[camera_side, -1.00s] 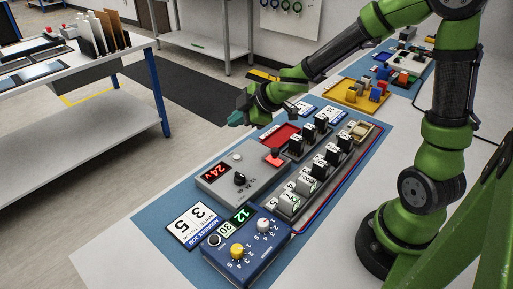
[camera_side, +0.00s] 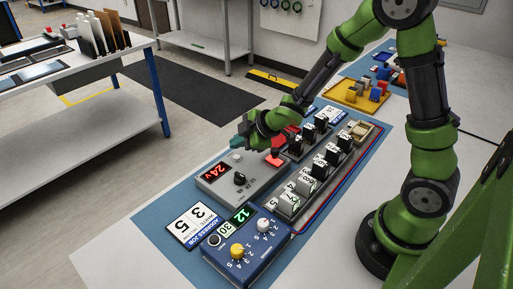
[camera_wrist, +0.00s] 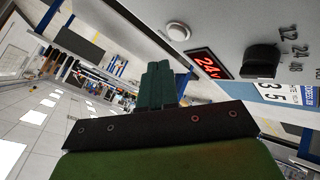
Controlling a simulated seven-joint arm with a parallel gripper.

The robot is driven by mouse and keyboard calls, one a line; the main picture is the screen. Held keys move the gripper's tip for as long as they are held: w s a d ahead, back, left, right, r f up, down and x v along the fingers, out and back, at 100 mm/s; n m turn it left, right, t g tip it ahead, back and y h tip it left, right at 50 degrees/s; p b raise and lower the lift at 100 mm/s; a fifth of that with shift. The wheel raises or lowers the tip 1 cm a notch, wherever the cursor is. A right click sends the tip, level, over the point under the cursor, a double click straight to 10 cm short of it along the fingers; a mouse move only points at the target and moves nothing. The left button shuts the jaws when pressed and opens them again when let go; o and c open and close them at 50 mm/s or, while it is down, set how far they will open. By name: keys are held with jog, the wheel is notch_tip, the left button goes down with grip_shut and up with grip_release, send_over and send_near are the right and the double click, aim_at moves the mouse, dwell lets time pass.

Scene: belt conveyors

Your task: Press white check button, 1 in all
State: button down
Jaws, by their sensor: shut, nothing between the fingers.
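The white round check button (camera_wrist: 177,31) sits on the grey power box (camera_side: 262,189), near the red 24V display (camera_wrist: 209,63) and a black knob (camera_wrist: 262,59). In the side view the button is small and close below my fingertips. My gripper (camera_side: 238,142) is shut and empty, with its teal fingers just above the far-left part of the box. In the wrist view the shut fingers (camera_wrist: 158,82) point past the button, which shows up and to the right of their tips. I see a gap between them and no contact.
A blue box with dials (camera_side: 246,247) and a numbered card (camera_side: 192,223) are nearer the camera.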

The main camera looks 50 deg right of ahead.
aim_at(239, 158)
jog(key=shift+f, duration=0.8)
jog(key=shift+f, duration=0.1)
dwell(1.4)
jog(key=shift+f, duration=0.3)
jog(key=shift+f, duration=0.4)
dwell(0.8)
jog(key=shift+r, duration=0.8)
jog(key=shift+r, duration=2.5)
